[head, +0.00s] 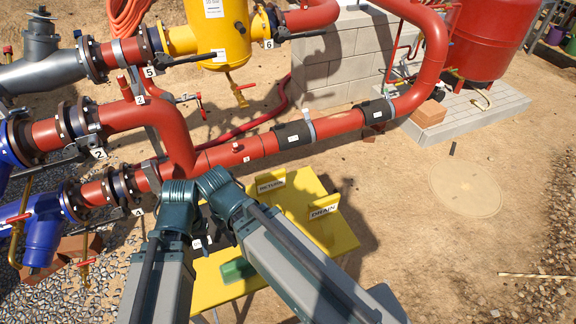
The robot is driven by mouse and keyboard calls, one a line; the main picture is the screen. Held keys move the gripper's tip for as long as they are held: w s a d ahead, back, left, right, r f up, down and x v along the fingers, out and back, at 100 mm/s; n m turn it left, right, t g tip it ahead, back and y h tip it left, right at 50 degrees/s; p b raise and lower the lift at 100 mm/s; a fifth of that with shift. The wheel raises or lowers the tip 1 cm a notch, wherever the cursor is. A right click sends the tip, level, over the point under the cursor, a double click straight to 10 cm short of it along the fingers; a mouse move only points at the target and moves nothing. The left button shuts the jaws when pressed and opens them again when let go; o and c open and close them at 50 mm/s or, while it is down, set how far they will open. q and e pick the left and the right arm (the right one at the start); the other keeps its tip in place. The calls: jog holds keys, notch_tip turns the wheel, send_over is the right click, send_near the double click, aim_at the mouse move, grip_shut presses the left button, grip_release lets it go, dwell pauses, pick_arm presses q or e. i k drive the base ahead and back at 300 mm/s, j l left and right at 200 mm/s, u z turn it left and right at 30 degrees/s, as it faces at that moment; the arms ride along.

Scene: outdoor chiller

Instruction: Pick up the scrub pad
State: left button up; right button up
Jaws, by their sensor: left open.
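A green block-like pad, which looks like the scrub pad (235,269), lies on the yellow table (212,290), partly covered by my right forearm. My left gripper (203,240) is open and dark, low between my two arms, over the table to the upper left of the pad. It is apart from the pad in the picture, and its fingertips are small and partly hidden. My right arm crosses over the table, and its gripper's jaws cannot be made out.
Yellow holders labelled RETURN (271,186) and DRAIN (324,211) stand on the table. Red pipework (240,151) with numbered valves runs behind it. A red tank (480,40) stands on a block plinth at back right. Sandy ground on the right is open, with a round cover (465,188).

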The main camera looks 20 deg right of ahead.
aim_at(232, 272)
jog(key=j, duration=0.65)
jog(key=i+j, duration=0.15)
jog(key=j, duration=1.2)
jog(key=j+z, duration=0.15)
jog(key=z, duration=0.15)
jog(key=j+z, duration=0.15)
jog(key=z, duration=0.8)
jog(key=i+j, duration=0.05)
